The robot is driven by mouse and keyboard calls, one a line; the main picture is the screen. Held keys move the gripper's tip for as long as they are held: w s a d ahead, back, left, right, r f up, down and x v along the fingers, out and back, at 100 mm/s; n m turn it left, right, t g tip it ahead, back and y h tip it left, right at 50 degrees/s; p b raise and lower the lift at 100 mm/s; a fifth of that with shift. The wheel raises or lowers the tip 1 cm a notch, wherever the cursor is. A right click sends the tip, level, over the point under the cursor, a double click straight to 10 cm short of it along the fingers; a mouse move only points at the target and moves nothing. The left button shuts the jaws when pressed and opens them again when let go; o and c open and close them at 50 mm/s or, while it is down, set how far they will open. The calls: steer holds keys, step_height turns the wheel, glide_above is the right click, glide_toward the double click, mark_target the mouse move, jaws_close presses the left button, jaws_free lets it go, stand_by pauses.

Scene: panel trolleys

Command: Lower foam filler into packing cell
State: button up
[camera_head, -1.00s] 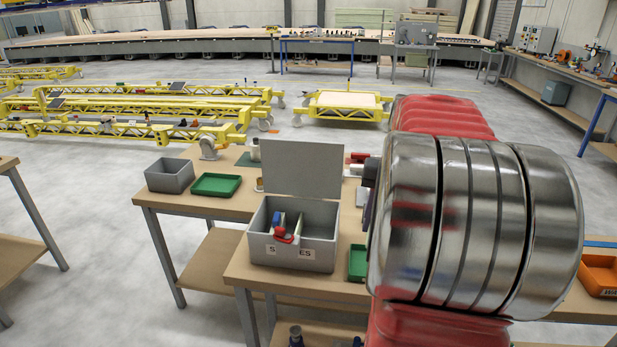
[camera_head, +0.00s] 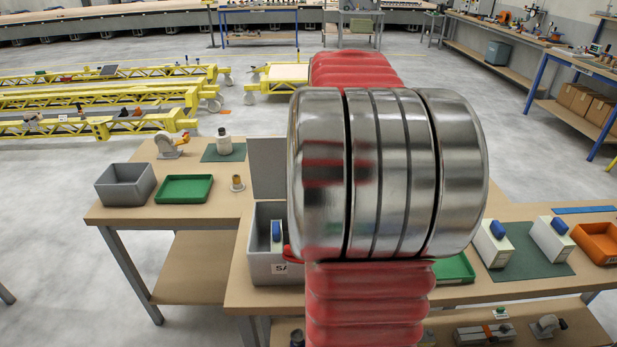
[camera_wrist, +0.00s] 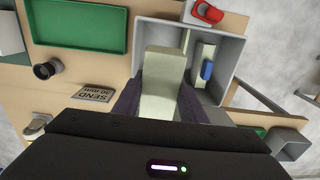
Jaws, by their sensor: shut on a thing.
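My gripper (camera_wrist: 160,100) is shut on a pale foam filler (camera_wrist: 165,68) in the wrist view, with one dark finger on each side of it. The block is over the grey packing box (camera_wrist: 225,40), left of a divider inside it. I cannot tell how far its lower end is into the cell. The box (camera_head: 263,262) also shows in the head view, partly hidden by my arm; my gripper is hidden there. Beside the block in the box is a pale piece with a blue part (camera_wrist: 207,68). A red part (camera_wrist: 207,12) is at the box's rim.
A grey bin (camera_head: 125,184) and an orange tray (camera_head: 597,242) are farther off.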

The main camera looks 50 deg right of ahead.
steer(key=shift+w, duration=0.35)
steer(key=shift+s+f, duration=0.1)
steer(key=shift+f, duration=0.05)
steer(key=shift+f, duration=9)
steer(key=shift+f, duration=0.5)
steer(key=o, duration=1.3)
